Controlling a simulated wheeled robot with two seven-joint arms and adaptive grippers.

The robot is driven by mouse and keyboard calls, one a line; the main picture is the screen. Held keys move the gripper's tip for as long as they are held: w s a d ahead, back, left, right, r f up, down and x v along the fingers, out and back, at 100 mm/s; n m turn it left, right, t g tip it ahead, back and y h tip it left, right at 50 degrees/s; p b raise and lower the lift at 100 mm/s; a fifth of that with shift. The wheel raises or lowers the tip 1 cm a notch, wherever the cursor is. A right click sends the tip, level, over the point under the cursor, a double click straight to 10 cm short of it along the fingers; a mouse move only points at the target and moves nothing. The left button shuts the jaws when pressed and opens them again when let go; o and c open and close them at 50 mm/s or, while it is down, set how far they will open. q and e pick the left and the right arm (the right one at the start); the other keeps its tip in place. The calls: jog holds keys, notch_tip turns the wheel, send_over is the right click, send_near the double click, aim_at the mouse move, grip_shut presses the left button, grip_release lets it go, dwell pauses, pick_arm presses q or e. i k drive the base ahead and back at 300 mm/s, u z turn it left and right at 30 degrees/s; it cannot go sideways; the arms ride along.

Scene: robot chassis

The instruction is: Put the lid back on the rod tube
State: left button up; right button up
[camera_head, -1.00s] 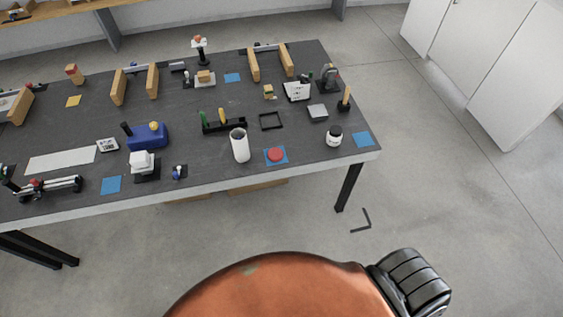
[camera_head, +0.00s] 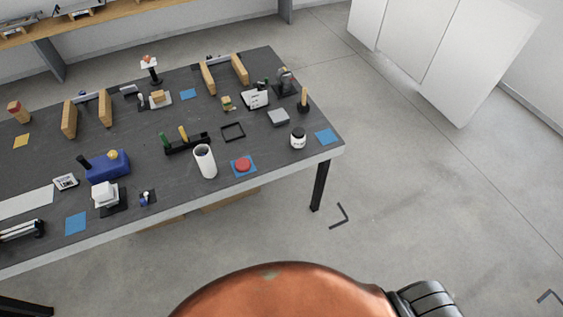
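A white upright tube (camera_head: 204,161) stands near the front edge of the dark table, with a dark opening at its top. A round red lid (camera_head: 243,165) lies on a blue square (camera_head: 235,173) just to the right of the tube, apart from it. Neither of my grippers is in view.
The dark table (camera_head: 120,218) holds many items. A black rack (camera_head: 174,148) with green and yellow pieces stands behind the tube. A white jar (camera_head: 298,138) and a black square frame (camera_head: 233,132) are to the right. Open floor (camera_head: 430,210) lies right of the table.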

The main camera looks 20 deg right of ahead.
aim_at(206, 163)
jog(key=z, duration=0.8)
jog(key=i, duration=0.5)
jog(key=z, duration=0.05)
